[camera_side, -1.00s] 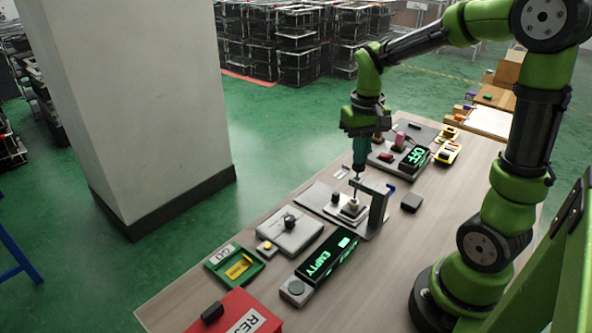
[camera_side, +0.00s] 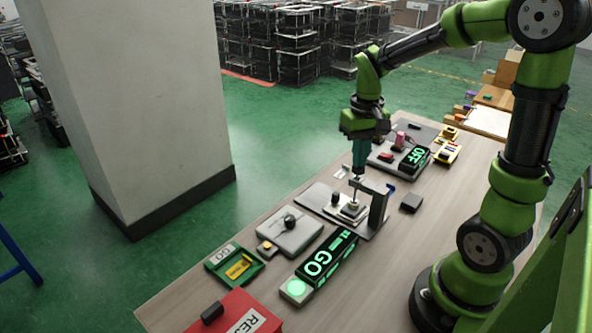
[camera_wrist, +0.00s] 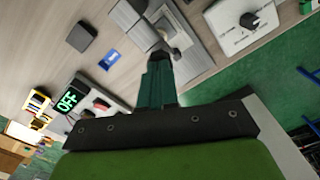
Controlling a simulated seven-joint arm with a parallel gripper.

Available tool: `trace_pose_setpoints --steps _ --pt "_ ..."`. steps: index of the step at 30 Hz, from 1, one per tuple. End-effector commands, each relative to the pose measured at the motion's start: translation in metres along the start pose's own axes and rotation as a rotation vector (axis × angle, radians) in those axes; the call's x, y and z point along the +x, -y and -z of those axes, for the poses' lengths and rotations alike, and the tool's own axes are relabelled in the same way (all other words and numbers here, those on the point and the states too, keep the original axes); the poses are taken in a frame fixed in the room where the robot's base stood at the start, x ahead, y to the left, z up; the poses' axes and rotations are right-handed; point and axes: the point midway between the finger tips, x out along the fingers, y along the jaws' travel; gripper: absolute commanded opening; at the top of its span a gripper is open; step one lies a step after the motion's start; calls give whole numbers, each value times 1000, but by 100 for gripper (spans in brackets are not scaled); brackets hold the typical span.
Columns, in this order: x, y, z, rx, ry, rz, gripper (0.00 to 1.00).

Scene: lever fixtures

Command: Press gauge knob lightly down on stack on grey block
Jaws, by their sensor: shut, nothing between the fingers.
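My gripper (camera_side: 356,185) is shut and empty, pointing down over the gauge knob at the top of the gauge stand (camera_side: 377,213). Its tip appears to touch the knob, but the knob is too small and covered to tell for sure. The stack (camera_side: 350,211) sits under the gauge on the pale grey block plate (camera_side: 315,198). In the wrist view my gripper (camera_wrist: 160,55) hides the knob and part of the stand. The black display (camera_side: 325,260) reads GO in green, and the round lamp (camera_side: 296,288) beside it glows green.
A grey box with a black knob (camera_side: 290,221), a green GO tray (camera_side: 236,265) and a red REJECT bin (camera_side: 237,317) stand toward the front left. Behind are an OFF display (camera_side: 415,157) and yellow parts (camera_side: 447,153). A dark block (camera_side: 411,202) lies right of the stand.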

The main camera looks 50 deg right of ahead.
Motion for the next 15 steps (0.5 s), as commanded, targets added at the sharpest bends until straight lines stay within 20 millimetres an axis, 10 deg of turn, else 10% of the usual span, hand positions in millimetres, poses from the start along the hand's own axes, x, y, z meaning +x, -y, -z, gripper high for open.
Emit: trace_pose_setpoints --steps 15 --pt "-15 0 1 -1 -2 -1 0"
